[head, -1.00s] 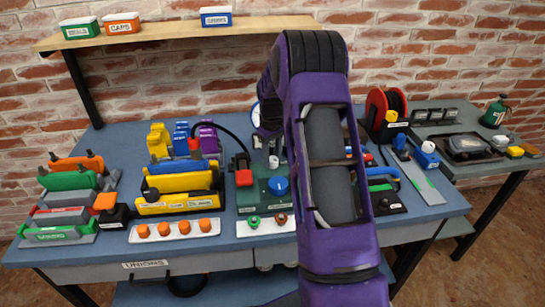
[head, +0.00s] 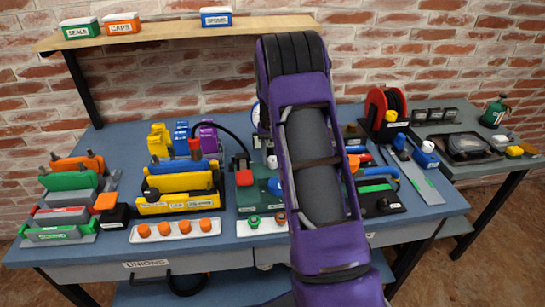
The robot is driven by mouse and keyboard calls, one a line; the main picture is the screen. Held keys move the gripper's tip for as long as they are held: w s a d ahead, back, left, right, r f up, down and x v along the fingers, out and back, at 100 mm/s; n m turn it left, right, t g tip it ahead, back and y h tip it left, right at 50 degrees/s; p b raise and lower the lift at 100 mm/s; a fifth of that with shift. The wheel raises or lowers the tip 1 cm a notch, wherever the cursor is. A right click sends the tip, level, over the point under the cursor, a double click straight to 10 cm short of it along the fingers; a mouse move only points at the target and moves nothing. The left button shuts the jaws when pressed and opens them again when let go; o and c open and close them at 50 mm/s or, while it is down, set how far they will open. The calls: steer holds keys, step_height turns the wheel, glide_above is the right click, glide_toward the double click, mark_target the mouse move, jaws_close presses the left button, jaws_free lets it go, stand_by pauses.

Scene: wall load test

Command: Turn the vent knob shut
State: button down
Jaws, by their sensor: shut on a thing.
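A green test unit (head: 250,195) stands near the middle of the bench, with a blue round knob (head: 276,187) on its front, mostly hidden by my arm. A pale round gauge shows partly behind my arm. I cannot read which part is labelled vent. My purple arm reaches up and over the bench; my gripper is hidden behind it, so its hold and its distance from the knob do not show.
A white strip with a green knob (head: 254,221) lies in front of the unit. Yellow clamps (head: 178,185) and orange-capped parts stand to the left. A red hose reel (head: 386,112) and blue-handled tools are to the right. A shelf with bins (head: 122,24) is above.

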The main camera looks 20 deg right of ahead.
stand_by(0.5)
steer(key=shift+c, duration=2.1)
jaws_free()
steer(key=shift+r, duration=0.1)
step_height(320, 180, up, 17)
steer(key=p, duration=0.1)
steer(key=shift+a+r, duration=0.15)
steer(key=shift+w, duration=0.1)
